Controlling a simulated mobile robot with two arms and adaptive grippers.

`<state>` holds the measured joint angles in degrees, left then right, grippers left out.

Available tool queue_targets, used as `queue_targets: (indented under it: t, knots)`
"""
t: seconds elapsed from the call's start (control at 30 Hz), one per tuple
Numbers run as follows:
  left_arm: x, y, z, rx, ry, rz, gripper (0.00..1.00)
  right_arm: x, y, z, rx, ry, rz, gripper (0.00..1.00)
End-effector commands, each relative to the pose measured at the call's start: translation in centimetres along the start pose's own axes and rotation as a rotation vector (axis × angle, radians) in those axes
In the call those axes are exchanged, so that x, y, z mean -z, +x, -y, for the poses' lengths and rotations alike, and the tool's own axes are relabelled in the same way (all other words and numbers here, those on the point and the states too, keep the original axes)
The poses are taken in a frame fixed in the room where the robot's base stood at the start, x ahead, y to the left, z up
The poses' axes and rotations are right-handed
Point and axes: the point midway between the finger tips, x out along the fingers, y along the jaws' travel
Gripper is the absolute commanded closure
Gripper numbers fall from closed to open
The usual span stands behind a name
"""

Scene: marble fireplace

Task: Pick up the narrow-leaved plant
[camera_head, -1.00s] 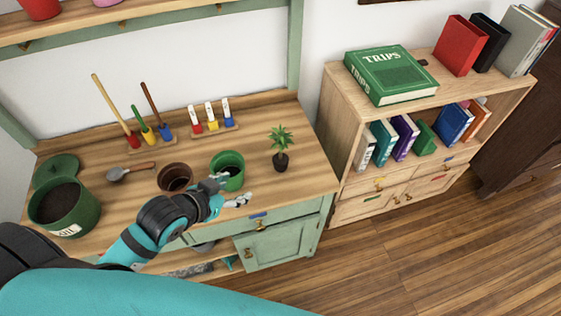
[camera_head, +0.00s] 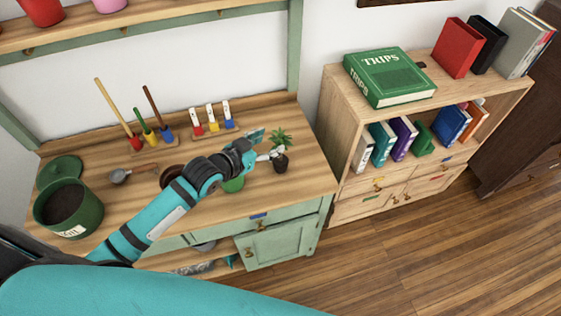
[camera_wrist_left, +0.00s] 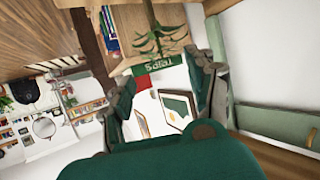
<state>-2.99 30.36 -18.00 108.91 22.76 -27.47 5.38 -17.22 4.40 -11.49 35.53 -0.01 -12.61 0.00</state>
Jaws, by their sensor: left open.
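The narrow-leaved plant (camera_head: 280,138) stands upright at the right end of the wooden potting bench, with a small dark root ball or pot (camera_head: 280,162) at its base. My left gripper (camera_head: 264,144) is open, with its fingers just left of the plant at stem height. I cannot tell whether a finger touches it. In the left wrist view the plant's leaves (camera_wrist_left: 155,40) show beyond the open fingers (camera_wrist_left: 165,90), near the top of the picture. My right gripper is not in view.
A green pot (camera_head: 233,184) and a brown pot (camera_head: 170,176) sit partly hidden behind my left arm. A soil-filled green bin (camera_head: 85,222) stands at the left. Colored tool stands (camera_head: 212,128) line the back. A bookshelf (camera_head: 345,120) stands to the right.

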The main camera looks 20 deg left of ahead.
Motion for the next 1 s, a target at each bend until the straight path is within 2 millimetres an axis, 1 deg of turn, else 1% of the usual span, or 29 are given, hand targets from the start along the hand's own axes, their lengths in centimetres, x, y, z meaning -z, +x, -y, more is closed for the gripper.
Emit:
queue_targets:
  t: [0.17, 0.33, 0.4, 0.5, 0.6, 0.77, 0.87, 1.0]
  knots:
    - [0.0, 1.1, -0.1, 0.000, -0.001, 0.000, 0.43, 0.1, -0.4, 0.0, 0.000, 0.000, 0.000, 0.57]
    - [-0.2, 3.5, -0.1, 0.000, -0.001, 0.000, 0.43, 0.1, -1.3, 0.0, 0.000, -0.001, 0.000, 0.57]
    - [-0.3, 4.5, -0.1, 0.001, -0.002, 0.000, 0.43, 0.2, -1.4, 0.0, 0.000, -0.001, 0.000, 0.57]
    - [-0.4, 5.5, -0.1, 0.000, 0.001, 0.000, 0.43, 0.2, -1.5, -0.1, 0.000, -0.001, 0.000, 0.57]
    - [-0.5, 5.8, -0.1, 0.000, 0.001, 0.000, 0.43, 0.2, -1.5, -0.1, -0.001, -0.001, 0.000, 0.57]
    - [-0.5, 5.8, -0.1, 0.000, 0.001, 0.000, 0.43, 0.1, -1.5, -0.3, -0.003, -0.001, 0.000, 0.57]
    - [-0.5, 5.8, -0.1, 0.000, 0.001, 0.000, 0.55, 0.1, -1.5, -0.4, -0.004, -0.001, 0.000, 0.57]
    - [-0.5, 5.8, -0.1, 0.000, 0.001, 0.000, 0.73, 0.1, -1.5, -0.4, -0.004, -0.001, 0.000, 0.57]
